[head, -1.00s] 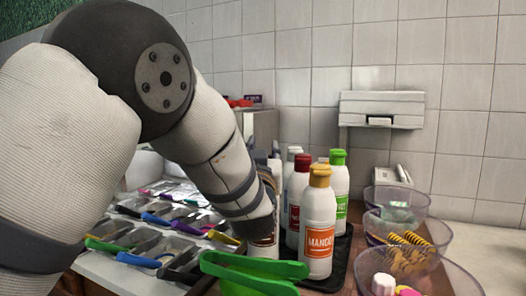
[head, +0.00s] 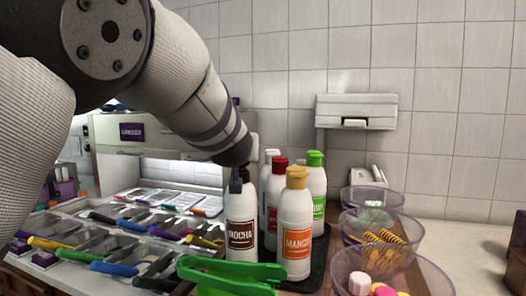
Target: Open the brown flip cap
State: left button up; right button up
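The mocha bottle (head: 241,215), white with a brown label, stands upright at the front left of the bottle group. Its brown flip cap is mostly hidden behind my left gripper, so I cannot tell whether it is open or closed. My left arm comes in from the upper left. My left gripper (head: 238,180) is at the top of the mocha bottle, with a dark finger at the cap. The gripper is largely hidden by its own wrist, and its opening cannot be made out. My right gripper is not in view.
The mango bottle (head: 296,230) stands close right of the mocha bottle. Red-capped (head: 277,170) and green-capped (head: 316,180) bottles stand behind on a dark tray (head: 316,272). Green tongs (head: 230,275) lie in front. Clear bowls (head: 385,258) stand right, topping bins (head: 130,240) left.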

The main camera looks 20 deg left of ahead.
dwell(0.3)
pick_arm(q)
jog(key=o, duration=1.2)
